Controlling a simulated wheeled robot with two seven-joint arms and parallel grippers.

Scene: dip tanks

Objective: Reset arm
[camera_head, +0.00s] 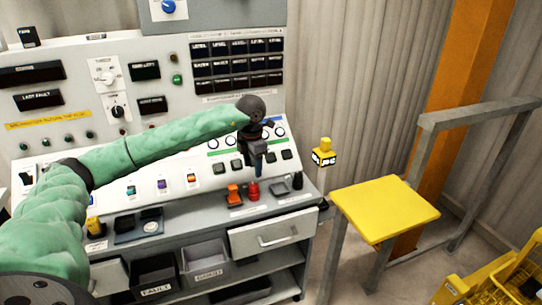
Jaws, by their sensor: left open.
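My left arm in a green sleeve reaches in from the left across a grey control console (190,215). My left gripper (258,172) points down in front of the console's sloped panel, above the red button and the orange switch. It is open, with nothing seen between its fingers. I cannot tell whether its tips touch the panel. The red button (253,191) and the orange switch (234,194) stand on the console's front ledge, with a black control (297,181) to the right. The arm hides part of the panel's middle and left. My right gripper is not in view.
Below the ledge are a drawer (278,234) and dark bins, one labelled FAULT (154,274). A yellow-topped stand (385,208) with grey rails is at the right. A yellow-topped post (324,155) stands beside the console. A yellow crate (507,280) sits at the lower right.

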